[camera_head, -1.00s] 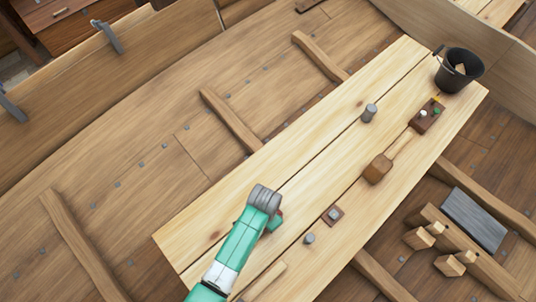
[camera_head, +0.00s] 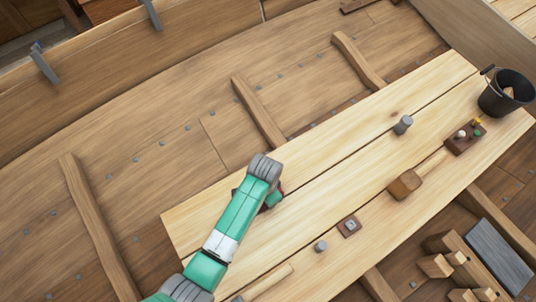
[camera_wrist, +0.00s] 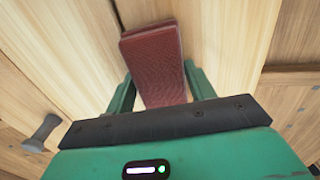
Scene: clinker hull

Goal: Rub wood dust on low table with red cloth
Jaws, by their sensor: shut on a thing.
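The red cloth (camera_wrist: 153,62) is a folded, dark red pad in the wrist view, between the two green fingers of my gripper (camera_wrist: 158,88). My gripper is shut on it. In the head view my gripper (camera_head: 272,196) is over the left part of the low table (camera_head: 340,150), and my arm hides most of the cloth. The table is made of pale planks with dark seams. I cannot make out wood dust on it. Whether the cloth touches the planks is not clear.
The table's upper left part is clear.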

